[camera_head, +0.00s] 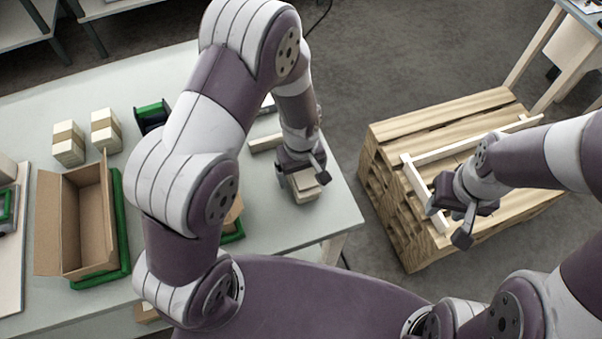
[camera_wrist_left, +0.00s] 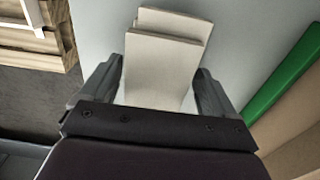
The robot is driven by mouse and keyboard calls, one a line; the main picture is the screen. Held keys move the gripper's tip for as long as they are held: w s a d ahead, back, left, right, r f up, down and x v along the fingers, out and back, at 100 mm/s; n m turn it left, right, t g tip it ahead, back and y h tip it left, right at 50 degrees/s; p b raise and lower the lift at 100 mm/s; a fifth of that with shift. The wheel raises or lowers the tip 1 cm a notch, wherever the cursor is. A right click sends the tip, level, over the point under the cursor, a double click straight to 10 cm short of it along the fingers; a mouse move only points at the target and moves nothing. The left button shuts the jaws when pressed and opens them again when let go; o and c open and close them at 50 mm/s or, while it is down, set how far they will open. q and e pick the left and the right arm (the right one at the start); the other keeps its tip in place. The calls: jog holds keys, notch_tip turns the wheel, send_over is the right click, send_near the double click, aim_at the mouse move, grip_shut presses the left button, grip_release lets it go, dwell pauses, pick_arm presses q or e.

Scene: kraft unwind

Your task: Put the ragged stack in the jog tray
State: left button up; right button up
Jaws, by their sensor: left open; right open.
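The ragged stack (camera_head: 306,192) is a small pile of pale cards or sheets on the grey table near its right end. In the left wrist view the stack (camera_wrist_left: 163,60) shows uneven, shifted layers. My left gripper (camera_head: 303,179) is over it with open fingers, one on each side; small gaps seem to show beside the stack. My right gripper (camera_head: 450,222) is open and empty above the front of a wooden pallet. I cannot tell for sure which thing is the jog tray; a green-edged tray (camera_head: 232,238) is partly hidden behind my left arm.
An open cardboard box (camera_head: 83,222) stands on a green tray (camera_head: 121,262) at the left. Two banded blocks (camera_head: 68,145) and a green-black holder (camera_head: 152,115) are behind it. A pale bar (camera_head: 265,143) lies beyond my left gripper. The pallet (camera_head: 400,130) carries a white L-shaped frame (camera_head: 425,195).

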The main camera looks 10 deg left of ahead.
pick_arm(q)
jog(key=c, duration=1.2)
